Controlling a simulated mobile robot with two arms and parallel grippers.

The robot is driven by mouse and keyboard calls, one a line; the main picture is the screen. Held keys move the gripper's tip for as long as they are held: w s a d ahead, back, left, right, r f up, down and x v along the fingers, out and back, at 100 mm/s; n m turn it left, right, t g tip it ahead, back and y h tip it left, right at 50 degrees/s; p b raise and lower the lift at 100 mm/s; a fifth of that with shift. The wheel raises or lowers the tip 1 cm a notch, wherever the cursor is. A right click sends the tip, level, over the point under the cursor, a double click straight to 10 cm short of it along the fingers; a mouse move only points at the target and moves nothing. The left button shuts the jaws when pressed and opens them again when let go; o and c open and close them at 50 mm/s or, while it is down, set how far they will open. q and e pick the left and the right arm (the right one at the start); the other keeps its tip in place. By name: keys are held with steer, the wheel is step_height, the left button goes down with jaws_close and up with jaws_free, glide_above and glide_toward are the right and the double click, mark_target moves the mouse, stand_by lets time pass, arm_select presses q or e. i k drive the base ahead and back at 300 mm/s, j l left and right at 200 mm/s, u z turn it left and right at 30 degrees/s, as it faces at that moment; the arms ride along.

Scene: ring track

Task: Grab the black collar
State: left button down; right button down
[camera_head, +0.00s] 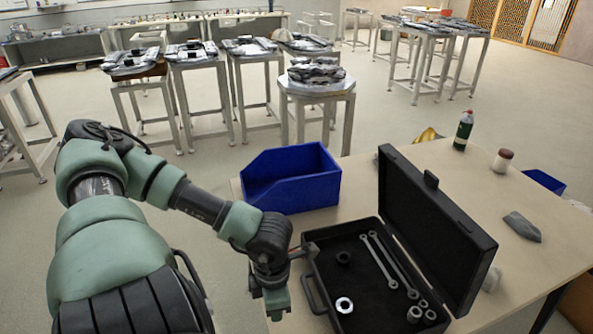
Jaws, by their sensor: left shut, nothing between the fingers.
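The black collar (344,257) is a small dark ring lying on the floor of the open black case (317,285), near its back left corner. My left gripper (308,250) reaches in from the left and is at the case's left rim, to the left of the collar and apart from it. It is shut and empty. Its fingers are small in the picture and partly hidden by the wrist. My right gripper is not in view.
The case also holds a silver nut (344,305), long wrenches (378,260) and several small metal parts at the right. Its raised lid (430,225) stands on the right. A blue bin (290,180) stands behind. A bottle (463,130) and jar (502,160) are farther back.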

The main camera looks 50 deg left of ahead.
mark_target(343, 254)
steer(key=u, duration=1.2)
